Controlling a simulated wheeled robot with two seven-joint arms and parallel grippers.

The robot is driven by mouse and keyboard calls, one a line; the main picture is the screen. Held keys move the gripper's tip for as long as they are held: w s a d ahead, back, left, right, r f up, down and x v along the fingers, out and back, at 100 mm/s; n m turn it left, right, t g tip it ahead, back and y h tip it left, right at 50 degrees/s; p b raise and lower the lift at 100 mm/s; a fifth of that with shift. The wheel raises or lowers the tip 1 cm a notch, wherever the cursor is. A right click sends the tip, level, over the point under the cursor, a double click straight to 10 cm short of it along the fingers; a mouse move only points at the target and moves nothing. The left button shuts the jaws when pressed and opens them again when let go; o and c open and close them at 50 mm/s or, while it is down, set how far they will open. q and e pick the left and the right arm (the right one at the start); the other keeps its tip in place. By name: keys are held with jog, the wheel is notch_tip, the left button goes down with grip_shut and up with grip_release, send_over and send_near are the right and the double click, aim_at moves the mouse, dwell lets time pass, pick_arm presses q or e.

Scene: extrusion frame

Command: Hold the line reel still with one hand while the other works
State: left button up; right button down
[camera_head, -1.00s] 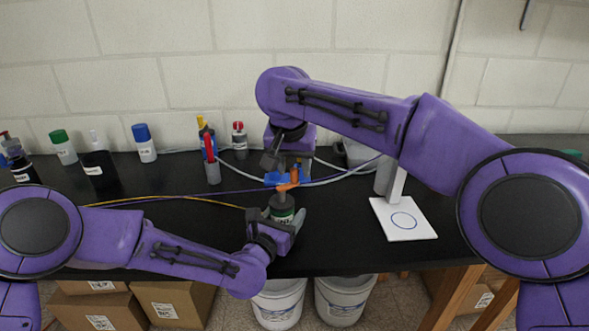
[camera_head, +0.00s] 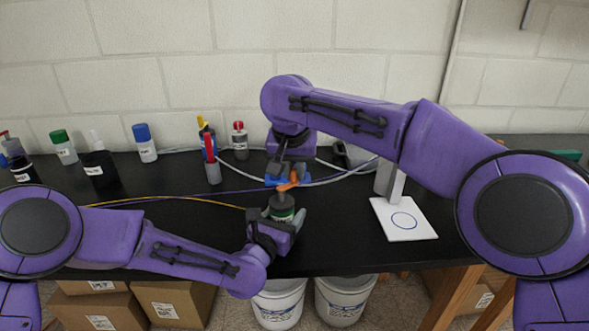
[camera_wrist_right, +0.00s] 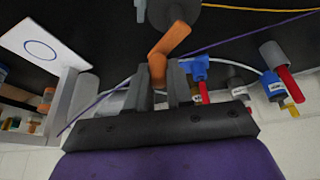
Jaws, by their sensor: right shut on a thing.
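What looks like the line reel (camera_head: 282,206), a dark grey round body with a green-banded label, stands near the table's front edge. My left gripper (camera_head: 280,226) is at its front, with fingers beside the lower body; their grip is partly hidden. An orange bent piece (camera_head: 289,185), like a crank handle, rises above the reel. It also shows in the right wrist view (camera_wrist_right: 170,50), near the reel's grey round top (camera_wrist_right: 173,12). My right gripper (camera_head: 290,172) reaches down from behind and is shut on the orange piece; its fingers show in the right wrist view (camera_wrist_right: 158,82).
A blue object (camera_head: 273,180) lies just behind the orange piece. A white card with a blue ring (camera_head: 404,220) lies to the right. Several bottles, including a blue-capped one (camera_head: 145,143), stand at the back left. Thin purple and yellow lines cross the black table (camera_head: 190,226).

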jog(key=shift+w+a+n+y, duration=0.25)
jog(key=shift+n+y, duration=0.2)
jog(key=shift+n, duration=0.7)
jog(key=shift+w+a+n+y, duration=0.2)
jog(key=shift+a+n+y, duration=0.25)
jog(key=shift+n, duration=0.75)
jog(key=shift+w+a+n+y, duration=0.25)
jog(key=shift+n+y, duration=0.25)
jog(key=shift+n, duration=0.65)
jog(key=c, duration=1)
grip_release()
jog(key=v, duration=1.2)
jog(key=shift+w+r, duration=0.15)
